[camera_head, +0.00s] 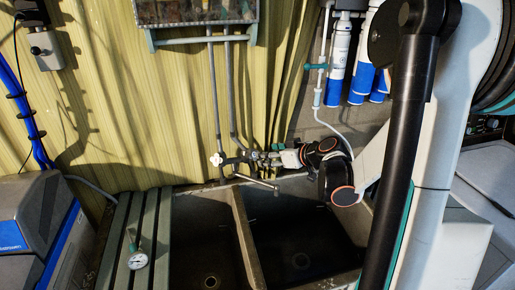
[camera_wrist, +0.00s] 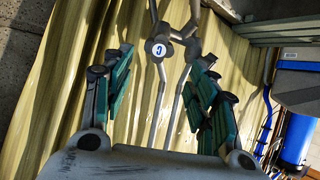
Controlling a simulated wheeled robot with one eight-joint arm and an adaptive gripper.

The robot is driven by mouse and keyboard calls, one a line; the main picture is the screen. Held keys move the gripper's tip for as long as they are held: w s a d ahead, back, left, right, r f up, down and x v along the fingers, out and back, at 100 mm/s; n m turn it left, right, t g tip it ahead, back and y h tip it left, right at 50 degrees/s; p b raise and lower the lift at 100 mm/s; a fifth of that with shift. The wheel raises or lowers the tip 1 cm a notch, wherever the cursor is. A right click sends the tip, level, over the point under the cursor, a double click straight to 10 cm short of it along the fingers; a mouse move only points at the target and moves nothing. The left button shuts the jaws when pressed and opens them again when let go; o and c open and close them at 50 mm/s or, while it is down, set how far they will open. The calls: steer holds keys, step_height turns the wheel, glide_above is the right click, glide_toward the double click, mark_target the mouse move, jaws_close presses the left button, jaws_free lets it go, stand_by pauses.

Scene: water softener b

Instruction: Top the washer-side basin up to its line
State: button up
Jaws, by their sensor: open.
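A twin sink stands against the wall, with a left basin (camera_head: 205,240) and a right basin (camera_head: 305,245), both dark inside. A drain shows in each. I cannot make out a fill line or a water level. The wall tap (camera_head: 240,160) has a white knob (camera_head: 216,159) at its left, and its spout (camera_head: 262,184) points toward the right basin. No stream shows. My gripper (camera_head: 270,157) is beside the tap's right side.
A slatted board (camera_head: 135,240) with a dial gauge (camera_head: 138,261) lies left of the basins. A grey-blue unit (camera_head: 35,235) stands at far left. Blue-white filter cartridges (camera_head: 340,60) hang above right. A machine with knobs (camera_head: 485,124) stands at right. Two pipes (camera_head: 215,90) rise above the tap.

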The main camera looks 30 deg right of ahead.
mark_target(256, 159)
steer(key=b+x, duration=0.2)
steer(key=x, duration=0.6)
steer(key=shift+w+f+b, duration=0.15)
steer(key=shift+f+b, duration=0.1)
steer(key=shift+b, duration=0.05)
steer(key=shift+w+f, duration=0.1)
steer(key=shift+w, duration=0.15)
steer(key=shift+c, duration=0.5)
steer(key=c, duration=0.6)
